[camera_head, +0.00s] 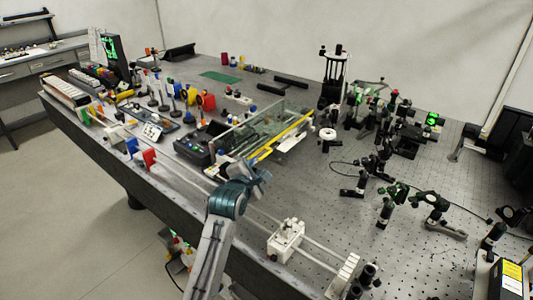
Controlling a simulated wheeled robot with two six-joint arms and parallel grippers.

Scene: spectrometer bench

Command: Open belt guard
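A clear box-like cover with a yellow bar (283,136), which looks like the belt guard, stands near the middle of the bench. My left arm comes up from the bottom of the view. Its blue-grey wrist and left gripper (257,176) are at the near side of the clear cover, just below the lower end of the yellow bar. The fingers are small and partly hidden by the wrist. I cannot tell whether they touch the cover or are open. My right gripper is not in view.
The perforated bench (330,215) is crowded. A black device (200,145) stands left of the cover. A rail with a white carriage (286,238) runs along the near edge. Black optical mounts (385,150) and cables fill the right side. Some bare bench lies between the rail and mounts.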

